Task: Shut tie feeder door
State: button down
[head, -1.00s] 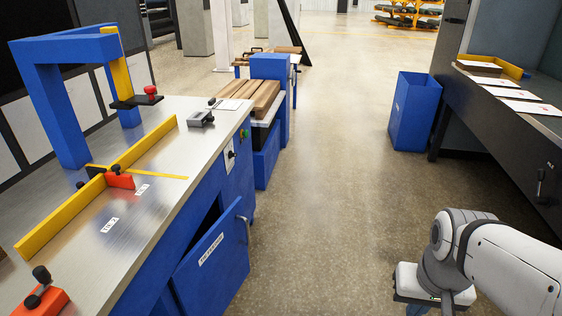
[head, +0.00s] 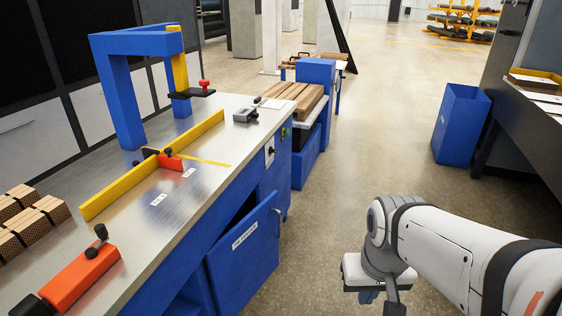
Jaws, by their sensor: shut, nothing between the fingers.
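The tie feeder door (head: 243,258) is a blue panel with a white label, low on the front of the blue cabinet (head: 282,185). It stands ajar, with its right edge swung out into the aisle and a dark gap behind its top edge. A grey handle (head: 278,222) is near that right edge. My gripper (head: 368,297) shows only partly at the bottom, under my white arm. It is shut and empty, to the right of the door and apart from it. Its fingertips are mostly hidden.
The metal worktop (head: 180,215) above the door carries a yellow fence (head: 150,165) and an orange clamp (head: 75,280). A blue bin (head: 461,125) stands at the right beside a dark bench (head: 535,130). The floor aisle between is clear.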

aim_at(240, 262)
jog(key=z, duration=0.05)
jog(key=i, duration=1)
jog(key=u, duration=0.05)
